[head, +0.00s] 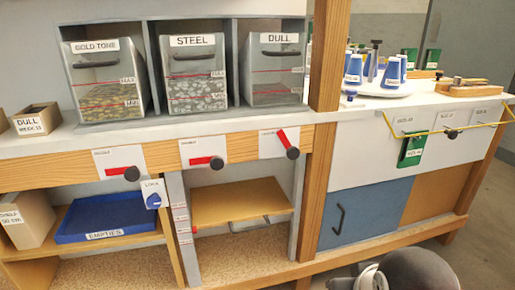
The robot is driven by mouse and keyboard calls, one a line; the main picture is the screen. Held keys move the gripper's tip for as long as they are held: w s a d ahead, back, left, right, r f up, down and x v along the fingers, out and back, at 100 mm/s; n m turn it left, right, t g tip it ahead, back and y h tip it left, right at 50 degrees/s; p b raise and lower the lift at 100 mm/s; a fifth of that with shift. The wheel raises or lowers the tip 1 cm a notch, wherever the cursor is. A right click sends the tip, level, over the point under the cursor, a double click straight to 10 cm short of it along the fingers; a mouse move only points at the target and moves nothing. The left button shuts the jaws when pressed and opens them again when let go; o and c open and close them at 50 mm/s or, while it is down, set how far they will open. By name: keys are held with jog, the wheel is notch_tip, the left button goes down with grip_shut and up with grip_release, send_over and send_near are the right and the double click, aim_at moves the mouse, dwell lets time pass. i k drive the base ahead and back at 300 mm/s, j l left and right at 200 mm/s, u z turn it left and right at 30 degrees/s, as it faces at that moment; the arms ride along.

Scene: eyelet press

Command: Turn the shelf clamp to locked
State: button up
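A blue knob (153,201) sits on a small white plate (149,187), on the front of the workbench left of the scale post. The plate's lettering looks like "LOCK", but it is small and blurred. I take this knob to be the shelf clamp. The knob's pointer direction is too small to read surely. A wooden shelf (240,203) lies to the right of the post, and the post (181,220) carries several small labels and a red marker. My gripper's fingers do not show; only rounded grey and dark parts of my arm show at the bottom right.
A blue tray (106,218) labelled EMPTIES lies left of the knob. Red levers with black knobs (132,174) stick out along the bench front above. Labelled bins (194,72) stand on top. Blue cups (354,69) stand on a round plate at right.

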aim_at(153, 201)
jog(key=u, duration=1.25)
jog(key=k+j+z, duration=0.1)
jog(key=k+j, duration=0.15)
